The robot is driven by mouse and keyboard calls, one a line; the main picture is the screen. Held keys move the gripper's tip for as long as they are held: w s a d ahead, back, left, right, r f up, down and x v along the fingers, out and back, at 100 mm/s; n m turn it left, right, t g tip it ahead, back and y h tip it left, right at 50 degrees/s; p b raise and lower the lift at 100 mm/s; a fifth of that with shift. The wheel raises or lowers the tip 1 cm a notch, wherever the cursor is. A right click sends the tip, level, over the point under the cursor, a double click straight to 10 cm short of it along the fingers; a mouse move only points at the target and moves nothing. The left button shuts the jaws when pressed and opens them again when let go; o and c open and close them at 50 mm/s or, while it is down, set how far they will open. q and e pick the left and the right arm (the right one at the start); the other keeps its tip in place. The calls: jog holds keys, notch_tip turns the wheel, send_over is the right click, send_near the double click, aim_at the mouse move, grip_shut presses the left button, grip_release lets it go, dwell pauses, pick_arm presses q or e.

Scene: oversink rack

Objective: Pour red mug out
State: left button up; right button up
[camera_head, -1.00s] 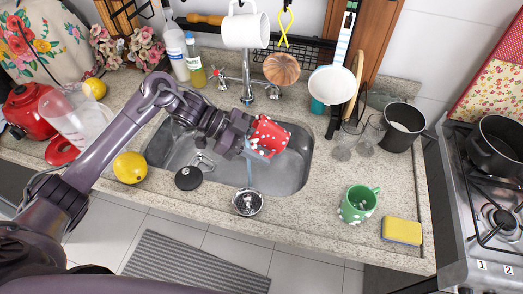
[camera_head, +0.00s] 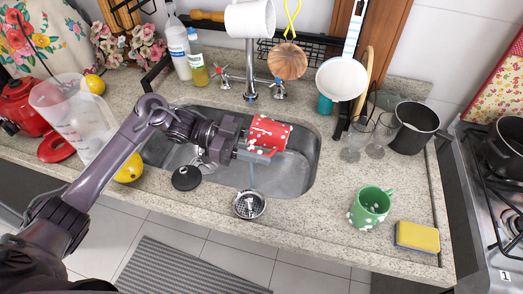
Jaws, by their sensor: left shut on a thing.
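The red mug with white dots (camera_head: 270,133) is held over the sink basin (camera_head: 296,176). It is tipped well over, with its opening hard to make out. My left gripper (camera_head: 256,150) is shut on the red mug, reaching in from the left, and its fingers show along the mug's lower side. My right gripper is not in view.
A green mug (camera_head: 370,206) and a yellow sponge (camera_head: 417,237) stand on the counter at right. Glasses (camera_head: 358,138) and a dark pot (camera_head: 413,128) are behind them. The faucet (camera_head: 250,80) rises behind the sink.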

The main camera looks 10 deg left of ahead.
pick_arm(q)
jog(key=shift+a+f+h+b, duration=0.1)
jog(key=shift+f+h+b, duration=0.2)
jog(key=shift+b, duration=0.2)
jog(key=shift+r, duration=0.15)
jog(key=r+y+p, duration=0.1)
jog(key=p, duration=0.2)
jog(key=shift+y, duration=0.3)
jog(key=y+p, duration=0.2)
jog(key=p, duration=0.1)
jog(key=y+p, duration=0.2)
jog(key=p, duration=0.1)
jog(key=shift+r, duration=0.3)
jog(key=shift+y+p, duration=0.35)
jog(key=shift+y, duration=0.15)
jog(key=shift+f, duration=0.15)
